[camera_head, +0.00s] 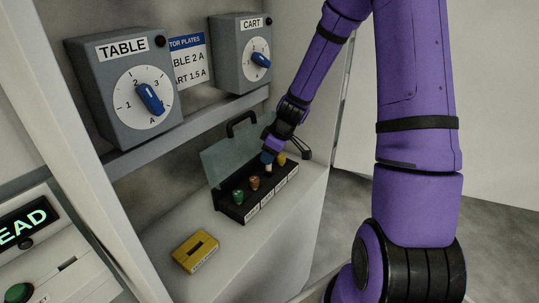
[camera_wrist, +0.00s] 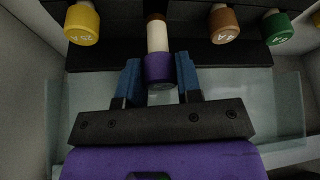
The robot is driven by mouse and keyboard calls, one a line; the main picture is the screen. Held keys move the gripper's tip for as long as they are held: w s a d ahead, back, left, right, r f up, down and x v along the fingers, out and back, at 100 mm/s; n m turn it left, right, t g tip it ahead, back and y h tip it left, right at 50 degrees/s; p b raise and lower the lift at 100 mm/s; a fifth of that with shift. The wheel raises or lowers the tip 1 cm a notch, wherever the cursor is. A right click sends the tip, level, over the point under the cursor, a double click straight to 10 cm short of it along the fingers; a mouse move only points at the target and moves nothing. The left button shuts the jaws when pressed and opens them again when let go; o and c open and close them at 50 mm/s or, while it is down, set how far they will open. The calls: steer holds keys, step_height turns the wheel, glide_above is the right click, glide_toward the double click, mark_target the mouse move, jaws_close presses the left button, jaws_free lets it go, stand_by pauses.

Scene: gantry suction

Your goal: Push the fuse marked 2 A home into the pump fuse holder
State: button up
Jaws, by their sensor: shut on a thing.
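My gripper (camera_head: 268,157) is over the dark, open-lidded fuse box (camera_head: 234,211). In the wrist view its two blue fingers (camera_wrist: 160,80) are shut on the purple cap of a pale-bodied fuse (camera_wrist: 158,38). The fuse's far end meets a dark socket in the box; I cannot tell how deep it sits. No marking on this fuse can be read. A yellow block (camera_head: 187,262) with a dark slot lies on the shelf in front of the box. Its label is too small to read, so I cannot tell whether it is the pump fuse holder.
Green (camera_head: 238,196), brown (camera_head: 254,182) and yellow (camera_head: 280,159) fuses stand in the box beside the gripper. The raised clear lid (camera_head: 222,160) stands behind them. TABLE (camera_head: 125,95) and CART (camera_head: 240,55) dial boxes hang above. The shelf's front right is clear.

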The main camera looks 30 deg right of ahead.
mark_target(270, 172)
steer(key=shift+f, duration=2.5)
stand_by(0.5)
steer(key=o, duration=1)
steer(key=v, duration=1)
steer(key=shift+r, duration=0.3)
steer(key=shift+s+d, duration=0.1)
